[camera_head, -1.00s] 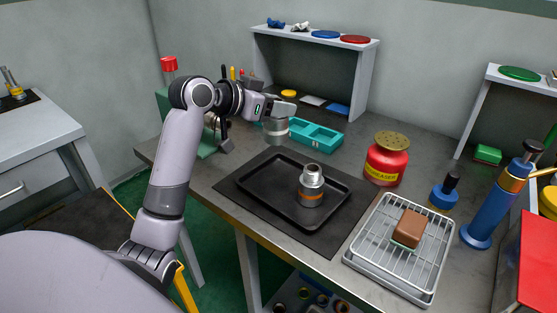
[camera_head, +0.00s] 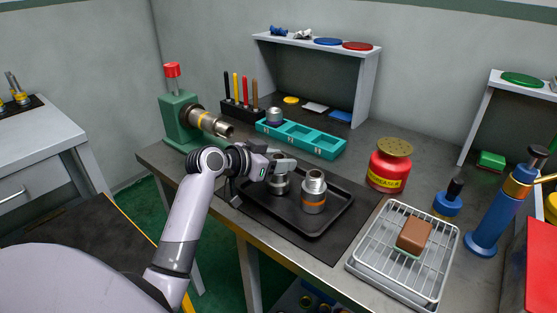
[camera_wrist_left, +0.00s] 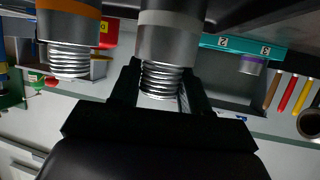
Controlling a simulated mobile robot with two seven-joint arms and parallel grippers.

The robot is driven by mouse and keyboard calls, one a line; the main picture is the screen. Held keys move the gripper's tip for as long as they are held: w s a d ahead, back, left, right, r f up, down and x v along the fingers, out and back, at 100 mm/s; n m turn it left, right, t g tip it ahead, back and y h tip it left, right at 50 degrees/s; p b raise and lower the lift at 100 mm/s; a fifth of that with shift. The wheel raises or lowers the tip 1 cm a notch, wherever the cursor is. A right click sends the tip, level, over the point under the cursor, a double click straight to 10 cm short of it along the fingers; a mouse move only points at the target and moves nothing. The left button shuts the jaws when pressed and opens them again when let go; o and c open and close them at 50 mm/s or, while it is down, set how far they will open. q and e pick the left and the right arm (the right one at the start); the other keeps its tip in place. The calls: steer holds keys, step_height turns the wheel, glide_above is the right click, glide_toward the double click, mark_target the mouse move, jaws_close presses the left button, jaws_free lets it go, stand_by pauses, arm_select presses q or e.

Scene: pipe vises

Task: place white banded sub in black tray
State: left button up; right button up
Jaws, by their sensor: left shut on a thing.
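The white banded sub (camera_wrist_left: 172,38) is a grey metal cylinder with a pale band and a threaded end, gripped at the thread between the fingers of my left gripper (camera_wrist_left: 160,88). In the head view my left gripper (camera_head: 281,168) holds this sub (camera_head: 278,186) upright within the left part of the black tray (camera_head: 318,228). I cannot tell whether its base touches the tray floor. An orange banded sub (camera_head: 313,196) stands upright in the tray just to the right; it also shows in the left wrist view (camera_wrist_left: 68,38). My right gripper is out of view.
A teal bin (camera_head: 318,146) behind the tray holds a sub (camera_head: 273,115) in its left compartment. A green vise (camera_head: 180,123) holds a yellow-banded pipe at the back left. A red degreaser can (camera_head: 389,167) and a wire rack (camera_head: 372,246) stand right of the tray.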

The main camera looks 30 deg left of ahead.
arm_select(q)
steer(key=shift+f, duration=0.15)
steer(key=o, duration=1.3)
steer(key=shift+c, duration=0.2)
steer(key=v, duration=1.2)
